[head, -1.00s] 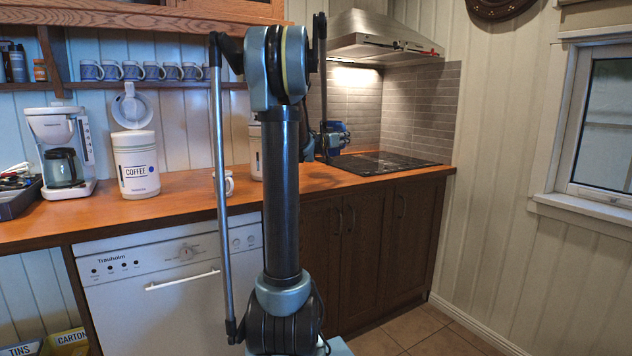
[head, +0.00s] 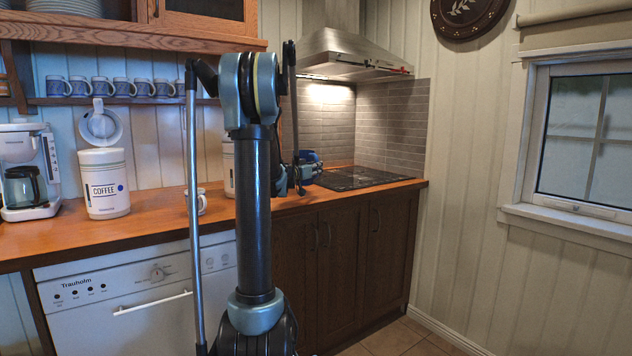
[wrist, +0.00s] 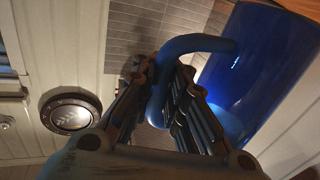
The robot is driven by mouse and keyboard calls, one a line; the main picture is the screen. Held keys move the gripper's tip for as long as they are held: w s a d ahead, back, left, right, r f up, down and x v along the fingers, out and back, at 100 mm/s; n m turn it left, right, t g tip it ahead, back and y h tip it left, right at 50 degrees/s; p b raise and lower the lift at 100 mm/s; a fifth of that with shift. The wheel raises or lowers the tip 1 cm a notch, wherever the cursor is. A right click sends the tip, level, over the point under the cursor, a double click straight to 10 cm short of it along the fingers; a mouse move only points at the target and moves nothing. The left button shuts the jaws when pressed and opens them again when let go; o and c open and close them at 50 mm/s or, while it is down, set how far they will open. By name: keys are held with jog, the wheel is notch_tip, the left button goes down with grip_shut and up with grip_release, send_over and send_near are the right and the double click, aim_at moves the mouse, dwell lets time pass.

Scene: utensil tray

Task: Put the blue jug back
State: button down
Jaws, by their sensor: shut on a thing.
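The blue jug (wrist: 262,75) fills the upper right of the wrist view, tilted across the picture. Its curved blue handle runs between the fingers of my gripper (wrist: 163,80), which is shut on it. In the head view a small part of the blue jug (head: 309,157) shows just right of my upright arm, in front of the tiled wall near the hob. My arm hides most of the gripper and part of the jug there.
The wooden counter (head: 150,222) carries a coffee maker (head: 27,172), a white COFFEE canister (head: 104,190), a small white mug (head: 200,202) and a black hob (head: 362,178). The range hood (head: 345,52) overhangs the hob. A window (head: 590,140) is at right.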

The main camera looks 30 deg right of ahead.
aim_at(316, 177)
jog(key=shift+f, duration=2.1)
jog(key=c, duration=1.6)
grip_release()
jog(key=v, duration=1.2)
